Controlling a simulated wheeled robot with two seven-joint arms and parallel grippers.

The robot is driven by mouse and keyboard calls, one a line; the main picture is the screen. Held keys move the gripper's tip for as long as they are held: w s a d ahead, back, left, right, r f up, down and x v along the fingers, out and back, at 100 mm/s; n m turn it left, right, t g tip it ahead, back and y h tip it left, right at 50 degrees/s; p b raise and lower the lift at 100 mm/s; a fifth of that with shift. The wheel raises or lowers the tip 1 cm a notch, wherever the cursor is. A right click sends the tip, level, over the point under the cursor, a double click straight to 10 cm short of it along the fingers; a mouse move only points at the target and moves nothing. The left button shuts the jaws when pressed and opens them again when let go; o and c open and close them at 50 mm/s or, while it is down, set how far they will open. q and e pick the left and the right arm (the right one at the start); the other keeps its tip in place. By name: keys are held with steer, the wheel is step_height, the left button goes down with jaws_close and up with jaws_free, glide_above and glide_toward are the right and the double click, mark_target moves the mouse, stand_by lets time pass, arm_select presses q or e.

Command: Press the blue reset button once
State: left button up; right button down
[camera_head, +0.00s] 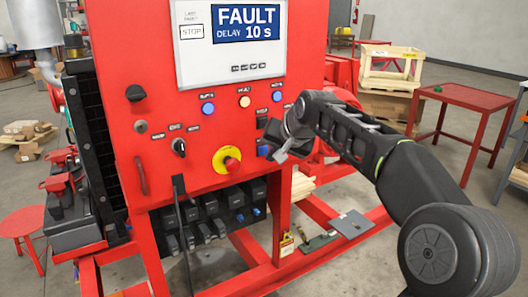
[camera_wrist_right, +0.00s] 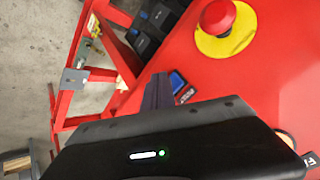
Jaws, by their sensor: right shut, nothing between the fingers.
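The red panel (camera_head: 150,110) carries a blue square button (camera_head: 262,150) just right of the yellow-ringed red emergency stop (camera_head: 231,164). The blue button also shows in the right wrist view (camera_wrist_right: 177,81), partly covered by my fingers, with a small dark label beside it that I cannot read. My right gripper (camera_head: 281,157) is shut and empty, its tips close to the button's right side in the head view. I cannot tell whether they touch it. Two round blue lamps or buttons (camera_head: 208,108) (camera_head: 277,96) sit higher on the panel. My left gripper is not in view.
A display (camera_head: 246,22) reads FAULT, DELAY 10 s. A black selector knob (camera_head: 179,146) is left of the emergency stop (camera_wrist_right: 216,17), which is near my right gripper. Red frame rails (camera_head: 250,275) run below. A red table (camera_head: 465,97) and wooden crate (camera_head: 391,62) stand behind.

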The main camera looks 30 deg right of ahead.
stand_by(0.4)
steer(key=shift+w+p, duration=0.35)
steer(key=shift+w, duration=0.05)
steer(key=shift+w+p, duration=0.35)
steer(key=shift+w, duration=0.1)
stand_by(0.6)
steer(key=shift+s, duration=0.1)
steer(key=shift+s+b, duration=0.6)
steer(key=shift+s, duration=0.15)
